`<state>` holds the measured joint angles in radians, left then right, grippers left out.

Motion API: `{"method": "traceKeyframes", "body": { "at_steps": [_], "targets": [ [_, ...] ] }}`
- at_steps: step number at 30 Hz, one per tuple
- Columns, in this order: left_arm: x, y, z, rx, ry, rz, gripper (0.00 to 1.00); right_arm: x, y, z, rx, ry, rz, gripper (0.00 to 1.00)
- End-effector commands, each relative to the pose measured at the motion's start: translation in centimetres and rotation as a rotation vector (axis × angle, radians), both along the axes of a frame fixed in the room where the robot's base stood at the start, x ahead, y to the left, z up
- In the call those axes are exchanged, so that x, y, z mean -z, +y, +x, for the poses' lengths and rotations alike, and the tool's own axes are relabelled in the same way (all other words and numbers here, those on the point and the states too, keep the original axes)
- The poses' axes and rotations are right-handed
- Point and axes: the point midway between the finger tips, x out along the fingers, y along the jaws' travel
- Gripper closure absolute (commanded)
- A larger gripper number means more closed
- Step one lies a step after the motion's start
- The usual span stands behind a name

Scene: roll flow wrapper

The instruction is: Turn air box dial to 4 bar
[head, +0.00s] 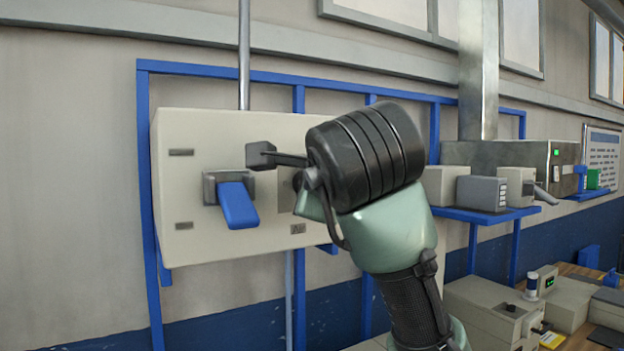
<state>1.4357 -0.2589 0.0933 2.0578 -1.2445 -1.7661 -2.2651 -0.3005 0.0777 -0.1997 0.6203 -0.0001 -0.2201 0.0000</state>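The air box (185,195) is a cream box on the wall frame, left of centre in the head view. A blue lever (238,205) on a grey mount points down on its front. A small round dark part (297,181), possibly the dial, shows at the edge of my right wrist, mostly covered. My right arm comes in from the lower right, its black ribbed wrist in front of the box's right side. The dial's scale and setting cannot be read. My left gripper is out of view.
Blue frame bars (144,110) surround the air box, and a thin vertical pipe (244,60) enters it from above. A blue shelf (485,214) with grey boxes stands to the right. A bench (575,270) with equipment is at lower right.

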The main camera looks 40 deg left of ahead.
Motion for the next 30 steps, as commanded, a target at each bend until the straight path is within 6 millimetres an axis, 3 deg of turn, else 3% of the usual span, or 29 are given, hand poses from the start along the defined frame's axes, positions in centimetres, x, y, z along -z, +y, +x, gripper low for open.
{"method": "traceKeyframes", "body": {
  "at_steps": [14, 15, 16, 26, 30],
  "targets": [
    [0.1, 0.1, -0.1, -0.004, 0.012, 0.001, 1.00, 0.0, 0.0, 0.0, -0.001, 0.000, 0.000, 0.64],
    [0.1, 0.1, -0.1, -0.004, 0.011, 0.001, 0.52, 0.0, -0.1, 0.0, -0.001, 0.000, -0.001, 0.64],
    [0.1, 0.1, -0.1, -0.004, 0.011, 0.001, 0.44, 0.0, -0.1, 0.0, -0.001, 0.000, -0.001, 0.64],
    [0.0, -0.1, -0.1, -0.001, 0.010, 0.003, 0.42, 0.0, -0.2, 0.0, -0.002, -0.001, -0.003, 0.64],
    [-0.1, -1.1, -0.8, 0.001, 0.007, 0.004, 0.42, 0.9, -0.2, 0.0, -0.002, -0.001, -0.003, 0.64]
  ]
}}
